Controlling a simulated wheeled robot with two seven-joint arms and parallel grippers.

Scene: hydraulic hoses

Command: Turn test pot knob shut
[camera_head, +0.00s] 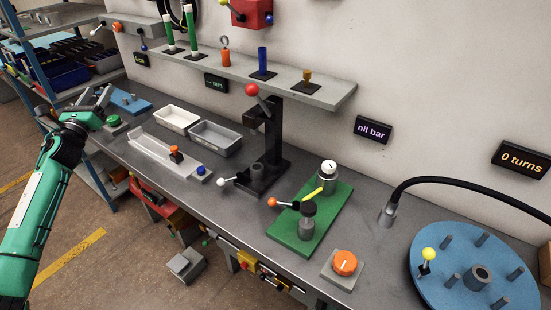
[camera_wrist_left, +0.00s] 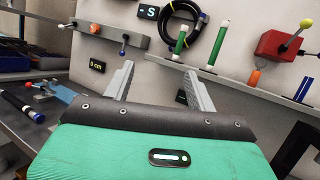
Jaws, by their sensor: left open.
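My left gripper (camera_head: 97,100) is open and empty at the left, raised near the far left end of the bench. Its two grey fingers show apart in the left wrist view (camera_wrist_left: 158,88). A green plate (camera_head: 325,222) on the bench carries a grey pot with a dark top (camera_head: 307,222), an orange-tipped lever (camera_head: 283,203), a yellow handle (camera_head: 312,193) and a white-topped knob (camera_head: 329,168). An orange round knob (camera_head: 345,263) sits on a grey block in front. I cannot tell which is the test pot knob. My left gripper is far from them all. My right gripper is out of view.
A black press stand with a red ball (camera_head: 252,90) rises behind the plate. Grey trays (camera_head: 215,138) lie at left, a blue disc with pegs (camera_head: 440,282) at right. A shelf (camera_head: 320,95) overhangs the back. Signs read "nil bar" (camera_head: 373,130) and "0 turns" (camera_head: 521,160).

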